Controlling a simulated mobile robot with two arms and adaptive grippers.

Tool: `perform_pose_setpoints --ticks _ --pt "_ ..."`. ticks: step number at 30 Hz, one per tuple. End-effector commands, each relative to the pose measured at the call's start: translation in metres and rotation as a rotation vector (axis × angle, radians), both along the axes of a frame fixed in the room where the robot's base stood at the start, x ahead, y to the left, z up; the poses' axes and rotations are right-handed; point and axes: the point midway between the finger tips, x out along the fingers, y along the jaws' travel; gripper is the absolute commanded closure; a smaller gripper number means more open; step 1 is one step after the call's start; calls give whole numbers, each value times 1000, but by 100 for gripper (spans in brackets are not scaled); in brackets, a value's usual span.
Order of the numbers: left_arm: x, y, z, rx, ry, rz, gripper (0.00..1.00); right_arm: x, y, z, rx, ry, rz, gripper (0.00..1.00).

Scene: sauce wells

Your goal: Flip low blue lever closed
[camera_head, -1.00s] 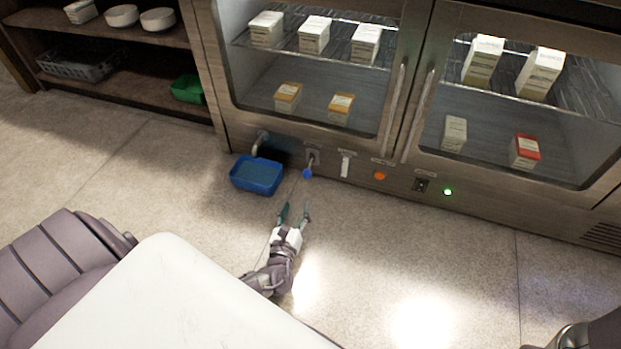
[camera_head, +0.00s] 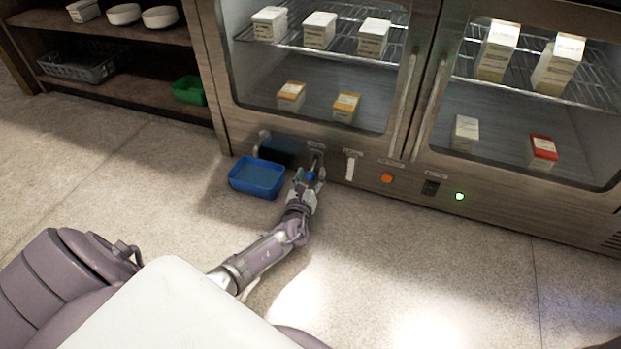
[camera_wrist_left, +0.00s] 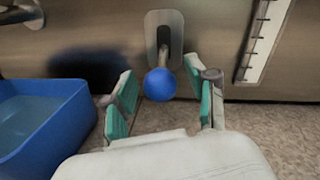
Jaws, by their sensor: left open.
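The low blue lever (camera_head: 310,176) is on the cabinet's lower front panel, a blue ball on a short metal arm. In the left wrist view the blue ball (camera_wrist_left: 160,84) hangs below its grey slotted plate (camera_wrist_left: 164,30). My left gripper (camera_head: 309,179) is at the lever. In the left wrist view its teal-padded fingers (camera_wrist_left: 163,100) are open, one on each side of the ball. I see a gap between each pad and the ball. The right gripper does not show in either view now.
A blue basin (camera_head: 257,178) with liquid stands on the floor left of the lever, under a metal spout (camera_head: 264,138). A white scale strip (camera_head: 351,167), an orange button (camera_head: 387,178) and a green light (camera_head: 459,196) sit to the right. The floor in front is clear.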

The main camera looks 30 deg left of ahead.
Motion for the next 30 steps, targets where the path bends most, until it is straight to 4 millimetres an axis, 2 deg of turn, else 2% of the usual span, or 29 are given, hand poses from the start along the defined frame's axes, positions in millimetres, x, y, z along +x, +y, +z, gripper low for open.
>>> perform_pose_setpoints --ticks 5,6,16,25,30 --pt "0 0 0 0 1 0 43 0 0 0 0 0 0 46" --pt "0 0 0 0 1 0 46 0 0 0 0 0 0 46" --pt "0 0 0 0 1 0 100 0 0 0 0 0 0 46" --pt "-1 0 1 -1 2 0 100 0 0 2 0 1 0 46" --pt "-7 0 5 -5 21 0 100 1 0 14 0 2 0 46"
